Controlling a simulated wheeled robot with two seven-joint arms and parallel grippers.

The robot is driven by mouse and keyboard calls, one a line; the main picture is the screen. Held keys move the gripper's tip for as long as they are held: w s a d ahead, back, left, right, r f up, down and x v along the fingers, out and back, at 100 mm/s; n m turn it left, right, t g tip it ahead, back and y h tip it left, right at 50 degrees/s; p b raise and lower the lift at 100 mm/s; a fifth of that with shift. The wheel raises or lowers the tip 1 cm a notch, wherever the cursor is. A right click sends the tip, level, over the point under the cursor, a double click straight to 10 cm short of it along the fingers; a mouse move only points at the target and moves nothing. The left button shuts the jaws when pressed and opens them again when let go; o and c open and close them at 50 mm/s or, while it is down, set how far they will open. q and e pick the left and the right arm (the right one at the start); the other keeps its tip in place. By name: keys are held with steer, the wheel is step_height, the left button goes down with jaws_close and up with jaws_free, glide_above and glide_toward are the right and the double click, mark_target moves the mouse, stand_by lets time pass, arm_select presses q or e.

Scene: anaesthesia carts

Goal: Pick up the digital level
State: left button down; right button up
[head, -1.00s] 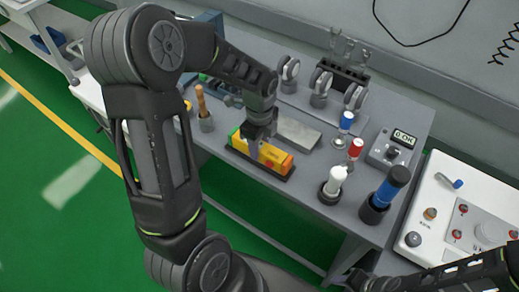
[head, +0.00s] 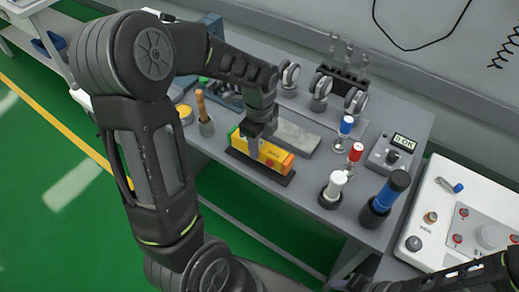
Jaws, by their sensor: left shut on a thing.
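The digital level (head: 275,158) is a yellow-orange bar with a green end. It sits at a dark, shallow holder (head: 284,180) near the front edge of the grey bench. My left gripper (head: 254,150) reaches down from above and is shut on the level near its middle, its fingers hiding part of it. I cannot tell whether the level is clear of the holder. Part of my right arm shows at the lower right, but its gripper is out of the picture.
A grey flat block (head: 297,137) lies just behind the level. A wooden-handled tool (head: 201,106) stands left. Several casters stand behind.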

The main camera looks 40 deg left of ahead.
mark_target(260, 144)
arm_select(q)
step_height(260, 144, up, 8)
steer(key=shift+f, duration=0.25)
stand_by(0.5)
